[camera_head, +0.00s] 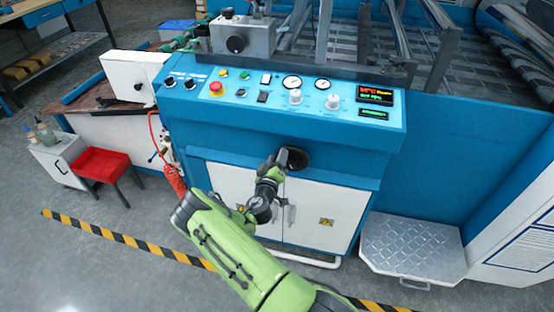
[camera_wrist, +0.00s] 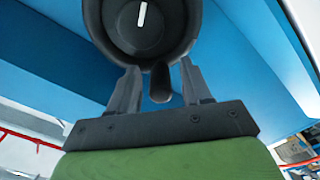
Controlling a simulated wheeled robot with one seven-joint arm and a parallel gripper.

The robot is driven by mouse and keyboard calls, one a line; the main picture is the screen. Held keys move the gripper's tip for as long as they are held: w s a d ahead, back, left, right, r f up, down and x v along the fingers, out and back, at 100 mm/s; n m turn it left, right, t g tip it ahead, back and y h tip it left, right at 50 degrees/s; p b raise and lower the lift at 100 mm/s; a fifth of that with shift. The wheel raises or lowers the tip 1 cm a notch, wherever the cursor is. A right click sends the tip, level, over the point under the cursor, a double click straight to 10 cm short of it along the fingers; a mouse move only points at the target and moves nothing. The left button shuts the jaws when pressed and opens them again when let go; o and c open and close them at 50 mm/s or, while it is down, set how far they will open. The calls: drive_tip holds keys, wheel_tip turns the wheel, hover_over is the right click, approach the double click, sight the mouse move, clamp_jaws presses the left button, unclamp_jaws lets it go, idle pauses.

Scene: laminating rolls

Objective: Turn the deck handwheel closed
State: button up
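The deck handwheel (camera_head: 297,158) is a dark round wheel on the blue front of the machine, below the control panel. In the wrist view the handwheel (camera_wrist: 140,22) fills the top middle, with a white mark on its hub pointing nearly straight up. A short dark handle (camera_wrist: 160,86) hangs at its lower edge. My gripper (camera_head: 279,160) is at the wheel's left side in the head view. In the wrist view my gripper (camera_wrist: 158,70) has its two fingers apart, one on each side of the handle, with gaps showing. The fingertips reach the wheel's lower rim; contact is unclear.
The control panel (camera_head: 270,92) with buttons, gauges and a display sits above. White cabinet doors (camera_head: 328,212) are below the wheel. A red coiled hose (camera_head: 173,178) hangs left of my arm.

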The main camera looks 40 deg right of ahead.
drive_tip(key=p+v, duration=0.3)
drive_tip(key=v, duration=1.2)
drive_tip(key=shift+s+a, duration=0.25)
drive_tip(key=shift+a, duration=0.05)
drive_tip(key=shift+r, duration=0.1)
